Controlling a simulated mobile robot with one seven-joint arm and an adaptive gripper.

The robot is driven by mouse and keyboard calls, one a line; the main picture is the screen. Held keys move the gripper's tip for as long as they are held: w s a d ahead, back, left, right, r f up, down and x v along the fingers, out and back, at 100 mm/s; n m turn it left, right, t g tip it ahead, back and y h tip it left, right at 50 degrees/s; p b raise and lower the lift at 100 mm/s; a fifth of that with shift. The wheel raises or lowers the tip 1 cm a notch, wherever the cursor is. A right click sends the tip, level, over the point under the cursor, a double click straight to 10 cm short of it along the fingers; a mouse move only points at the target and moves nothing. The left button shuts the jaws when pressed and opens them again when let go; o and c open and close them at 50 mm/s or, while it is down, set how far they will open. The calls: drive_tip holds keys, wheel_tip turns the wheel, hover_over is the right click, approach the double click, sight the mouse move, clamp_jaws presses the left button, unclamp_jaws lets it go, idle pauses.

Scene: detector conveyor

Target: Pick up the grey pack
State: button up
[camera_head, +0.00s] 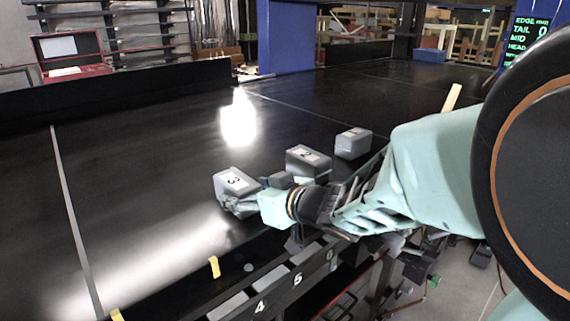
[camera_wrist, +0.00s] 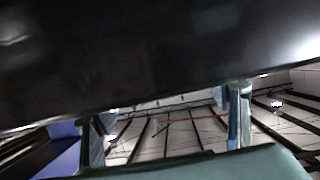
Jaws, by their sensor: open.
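Three grey packs with white number labels stand in a slanting row near the front edge of the black conveyor belt (camera_head: 150,150). Pack 3 (camera_head: 222,180) is on the left, pack 2 (camera_head: 297,163) in the middle, and pack 1 (camera_head: 353,145) farthest back right. My gripper (camera_head: 236,207) is low at the near side of pack 3, its fingers partly hidden. I cannot tell whether they touch it. In the wrist view my gripper (camera_wrist: 167,128) has its two fingers wide apart, with no pack clearly between them; a dark surface fills the top.
A rail (camera_head: 282,286) with slots marked 4, 5 and 6 runs along the belt's front edge. Yellow tabs (camera_head: 213,267) sit beside it. A blue pillar (camera_head: 287,37) and a red case (camera_head: 85,71) stand beyond. The belt's left side is clear.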

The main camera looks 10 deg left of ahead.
drive_tip(key=shift+x, duration=1.35)
drive_tip(key=shift+c, duration=0.2)
drive_tip(key=c, duration=1.7)
drive_tip(key=shift+r, duration=0.1)
